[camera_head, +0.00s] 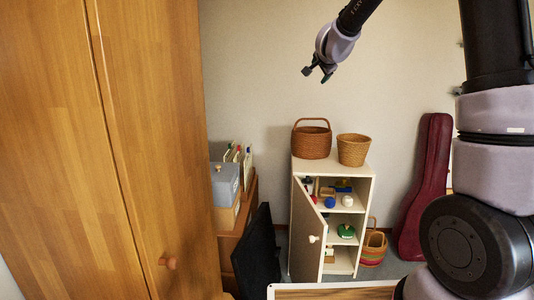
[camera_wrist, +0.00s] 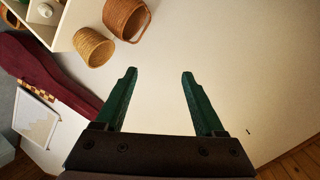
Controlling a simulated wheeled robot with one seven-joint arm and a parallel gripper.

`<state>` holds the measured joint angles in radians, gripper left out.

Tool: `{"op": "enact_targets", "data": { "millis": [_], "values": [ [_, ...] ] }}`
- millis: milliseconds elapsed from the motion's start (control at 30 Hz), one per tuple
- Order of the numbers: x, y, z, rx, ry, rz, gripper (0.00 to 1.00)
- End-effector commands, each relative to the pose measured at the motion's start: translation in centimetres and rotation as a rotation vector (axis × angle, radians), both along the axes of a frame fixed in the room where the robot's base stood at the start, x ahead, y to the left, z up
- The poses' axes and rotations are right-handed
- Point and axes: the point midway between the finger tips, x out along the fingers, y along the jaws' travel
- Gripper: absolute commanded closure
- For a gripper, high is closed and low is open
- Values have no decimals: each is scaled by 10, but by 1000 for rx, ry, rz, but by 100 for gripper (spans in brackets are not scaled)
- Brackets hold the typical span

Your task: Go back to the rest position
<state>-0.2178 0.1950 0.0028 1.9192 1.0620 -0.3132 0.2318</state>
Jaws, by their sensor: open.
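My gripper (camera_head: 318,73) is raised in the upper middle of the head view, in front of the bare wall and above the baskets, apart from everything. In the wrist view my gripper (camera_wrist: 159,75) shows two dark green fingers spread wide, with nothing between them but the pale wall behind. My arm comes in from the right side of the head view.
A tall wooden wardrobe (camera_head: 150,130) fills the left. A white cabinet (camera_head: 345,255) with its door (camera_head: 306,232) ajar holds small items; two baskets (camera_head: 312,140) (camera_head: 353,150) stand on top. A red instrument case (camera_head: 428,185) leans on the wall. The upper wall is clear.

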Motion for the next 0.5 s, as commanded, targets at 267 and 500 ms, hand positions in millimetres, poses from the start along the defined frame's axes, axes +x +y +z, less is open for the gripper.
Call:
{"op": "enact_targets", "data": {
  "millis": [267, 500],
  "values": [
    [-144, -9, 46, -106, 102, 290, 29],
    [-287, -29, 25, -245, 271, 461, 29]
  ]
}}
